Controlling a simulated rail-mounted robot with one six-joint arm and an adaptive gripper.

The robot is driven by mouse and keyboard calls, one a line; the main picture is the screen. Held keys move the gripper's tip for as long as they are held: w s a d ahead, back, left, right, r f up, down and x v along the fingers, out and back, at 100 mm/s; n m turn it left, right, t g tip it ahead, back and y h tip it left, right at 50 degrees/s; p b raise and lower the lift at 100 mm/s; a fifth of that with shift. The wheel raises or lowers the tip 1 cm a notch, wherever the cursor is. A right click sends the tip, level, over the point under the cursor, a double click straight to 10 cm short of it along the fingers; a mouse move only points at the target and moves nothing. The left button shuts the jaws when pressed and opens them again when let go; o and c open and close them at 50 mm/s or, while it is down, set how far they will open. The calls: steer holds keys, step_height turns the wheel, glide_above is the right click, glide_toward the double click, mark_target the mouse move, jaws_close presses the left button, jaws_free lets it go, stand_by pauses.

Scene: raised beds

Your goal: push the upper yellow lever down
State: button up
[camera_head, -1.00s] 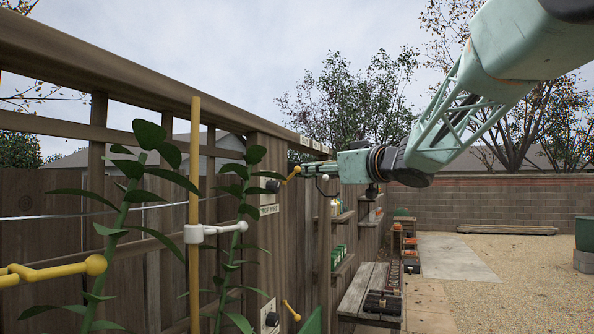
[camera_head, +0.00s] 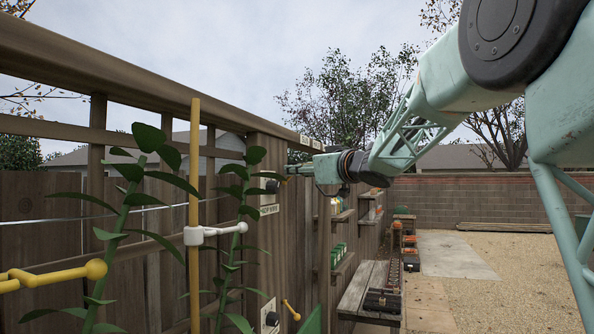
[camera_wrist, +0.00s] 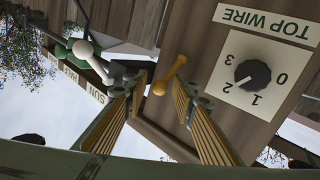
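The upper yellow lever (camera_wrist: 173,72) sticks out beside the TOP WIRE dial panel (camera_wrist: 258,75) in the wrist view, its round knob end toward my fingers. In the head view only a bit of this lever (camera_head: 285,180) shows; my gripper hides most of it. My gripper (camera_wrist: 161,84) is open in the wrist view, one finger on each side of the knob in the picture. I cannot tell whether a finger touches the lever. In the head view my gripper (camera_head: 298,169) is close to the wooden post, level with the upper panel.
A lower yellow lever (camera_head: 291,310) sits beside a second dial below. A white-knobbed rod (camera_wrist: 84,49) is near my left finger in the wrist view. Plants, a yellow pole (camera_head: 194,150) and another yellow rod (camera_head: 50,275) stand at left. Shelves and a bench (camera_head: 358,292) lie beyond.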

stand_by(0.3)
jaws_close()
